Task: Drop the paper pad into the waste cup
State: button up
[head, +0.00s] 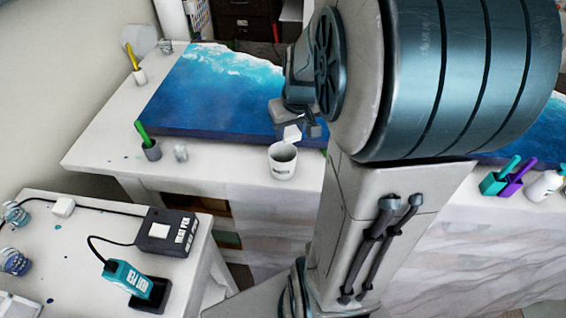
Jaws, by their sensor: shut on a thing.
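My gripper (303,132) is near the middle of the head view, above and slightly right of the waste cup. It is shut on a small white pad (292,134), which hangs at its fingertips just over the cup's back right rim. The cup (282,163) is white, stands upright at the table's front edge, and has small dark lettering on its front. From this angle I cannot tell whether the pad is directly over the opening. My arm hides part of the gripper and the table to the right.
A blue-and-white resin panel (205,100) lies on the white table (95,150) behind the cup.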

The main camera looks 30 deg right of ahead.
jog(key=o, duration=1.1)
jog(key=b+v, duration=0.1)
jog(key=v, duration=1.2)
jog(key=shift+r, duration=0.4)
jog(key=shift+s, duration=0.15)
